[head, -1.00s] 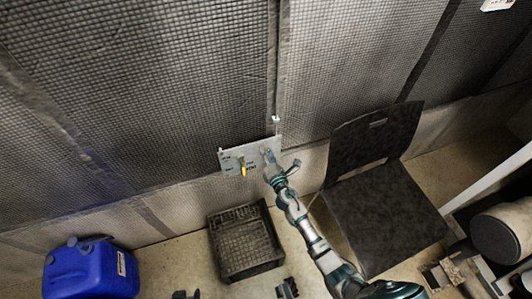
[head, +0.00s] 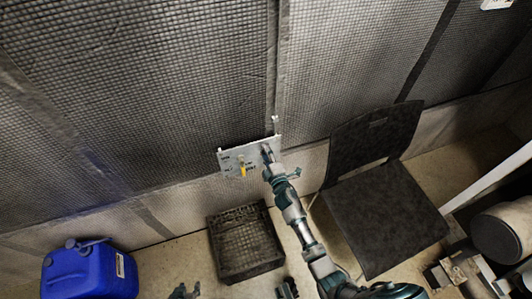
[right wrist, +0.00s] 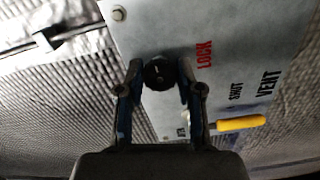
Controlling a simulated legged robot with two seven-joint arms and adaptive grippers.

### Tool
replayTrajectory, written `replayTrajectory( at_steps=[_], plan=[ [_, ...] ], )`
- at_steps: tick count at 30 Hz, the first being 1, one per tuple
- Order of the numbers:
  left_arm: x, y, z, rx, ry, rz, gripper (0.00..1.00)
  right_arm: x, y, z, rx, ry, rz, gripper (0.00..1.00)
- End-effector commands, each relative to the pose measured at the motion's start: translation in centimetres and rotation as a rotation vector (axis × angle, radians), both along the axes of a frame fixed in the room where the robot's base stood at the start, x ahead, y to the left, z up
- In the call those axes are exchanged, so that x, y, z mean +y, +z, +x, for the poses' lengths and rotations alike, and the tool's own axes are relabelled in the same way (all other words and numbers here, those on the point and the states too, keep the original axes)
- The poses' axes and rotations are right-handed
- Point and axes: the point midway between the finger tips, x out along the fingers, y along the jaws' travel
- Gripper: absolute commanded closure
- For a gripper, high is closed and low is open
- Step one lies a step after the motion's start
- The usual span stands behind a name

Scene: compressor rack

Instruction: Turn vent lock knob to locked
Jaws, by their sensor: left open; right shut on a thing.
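A grey panel (head: 233,154) stands against the quilted wall in the head view. My right gripper (head: 267,152) is at its right part. In the right wrist view, the fingers of this gripper (right wrist: 160,83) are shut on a round black knob (right wrist: 159,72), one finger on each side. Red LOCK lettering (right wrist: 204,55) is right of the knob. The fingers hide part of the panel around it, and I cannot tell the knob's setting. My left gripper (head: 236,289) is open at the bottom edge of the head view, away from the panel, with only its fingertips showing.
A yellow handle (right wrist: 241,123) sits near the SHUT and VENT lettering; it also shows in the head view (head: 243,169). A black crate (head: 244,243) lies on the floor below. A blue canister (head: 85,272) is at left, a dark chair (head: 385,205) at right.

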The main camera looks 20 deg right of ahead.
Motion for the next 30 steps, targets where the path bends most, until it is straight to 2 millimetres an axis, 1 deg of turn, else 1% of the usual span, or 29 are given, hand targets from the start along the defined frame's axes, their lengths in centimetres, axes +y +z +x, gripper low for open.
replayTrajectory(
  at_steps=[1, 18, 19, 20, 21, 30],
  plan=[
    [0.01, -0.04, -0.03, 0.001, 0.0, 0.0, 0.58, -0.25, -0.47, -0.1, 0.009, -0.005, 0.011, 0.99],
    [0.07, -0.08, -0.13, 0.006, 0.001, 0.001, 0.58, -0.31, -0.67, -0.13, 0.014, -0.007, 0.038, 0.99],
    [0.08, -0.08, -0.13, 0.006, 0.001, 0.001, 0.58, -0.32, -0.69, -0.13, 0.014, -0.007, 0.038, 0.56],
    [0.08, -0.08, -0.14, 0.006, 0.001, 0.001, 0.58, -0.31, -0.68, -0.13, 0.014, -0.007, 0.037, 0.49],
    [0.09, -0.08, -0.14, 0.006, 0.001, 0.001, 0.58, -0.3, -0.66, -0.13, 0.014, -0.006, 0.037, 0.39],
    [0.18, -0.07, -0.16, 0.007, 0.002, 0.003, 0.58, -0.08, -0.27, -0.16, 0.006, -0.002, 0.036, 0.38]
  ],
)
